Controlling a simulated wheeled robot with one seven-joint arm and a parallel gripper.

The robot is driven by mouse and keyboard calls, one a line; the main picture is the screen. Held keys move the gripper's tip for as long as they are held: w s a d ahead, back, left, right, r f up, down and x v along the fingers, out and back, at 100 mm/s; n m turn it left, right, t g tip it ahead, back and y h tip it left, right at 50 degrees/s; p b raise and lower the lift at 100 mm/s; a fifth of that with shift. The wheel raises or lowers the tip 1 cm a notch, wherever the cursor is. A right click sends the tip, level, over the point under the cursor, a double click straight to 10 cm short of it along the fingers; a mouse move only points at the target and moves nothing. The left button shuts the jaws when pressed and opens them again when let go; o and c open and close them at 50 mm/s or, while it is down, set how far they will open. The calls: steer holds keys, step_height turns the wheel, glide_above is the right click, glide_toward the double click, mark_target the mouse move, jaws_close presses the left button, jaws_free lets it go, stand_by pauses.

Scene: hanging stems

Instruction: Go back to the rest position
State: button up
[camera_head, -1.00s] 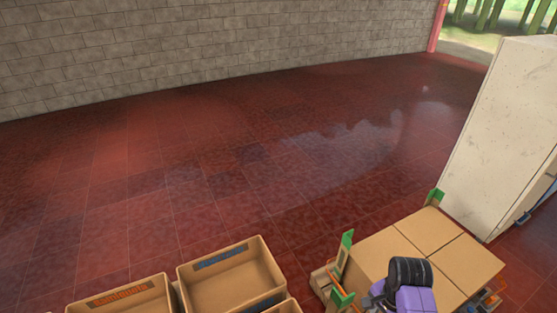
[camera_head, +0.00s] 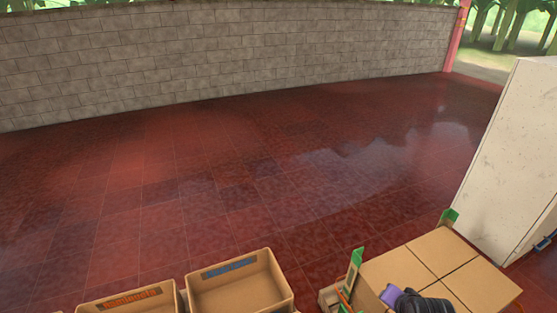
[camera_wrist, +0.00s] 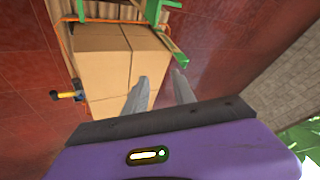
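My gripper (camera_wrist: 160,88) shows in the wrist view as two grey fingers standing apart, with nothing between them. The purple body of my wrist fills the bottom of that view. Beyond the fingers lies a block of cardboard boxes (camera_wrist: 105,60). In the head view the purple and black part of my arm shows low at the right, in front of the same boxes (camera_head: 432,258). The fingertips are not visible there.
Two open cardboard bins, one with an orange label (camera_head: 127,301) and one with a blue label (camera_head: 240,287), stand at the bottom. A tall pale cabinet (camera_head: 510,160) stands at the right. A grey block wall (camera_head: 230,60) runs behind. The red tiled floor between is clear.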

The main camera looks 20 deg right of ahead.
steer(key=s+a+r+n+t+y+b, duration=0.1)
steer(key=s+a+r+n+t+b, duration=0.2)
steer(key=s+a+r+n+t, duration=0.45)
steer(key=s+a+r+n+t+b, duration=0.4)
steer(key=s+a, duration=0.3)
steer(key=a, duration=0.4)
steer(key=s+a+g+y+b, duration=0.1)
steer(key=s+a, duration=0.2)
steer(key=s, duration=0.3)
steer(key=s+a+n+g+y+b, duration=0.1)
steer(key=s+a, duration=0.2)
steer(key=s, duration=0.2)
steer(key=shift+s+g+y, duration=0.3)
steer(key=shift+s+g, duration=0.05)
steer(key=shift+s, duration=0.05)
steer(key=shift+a, duration=0.1)
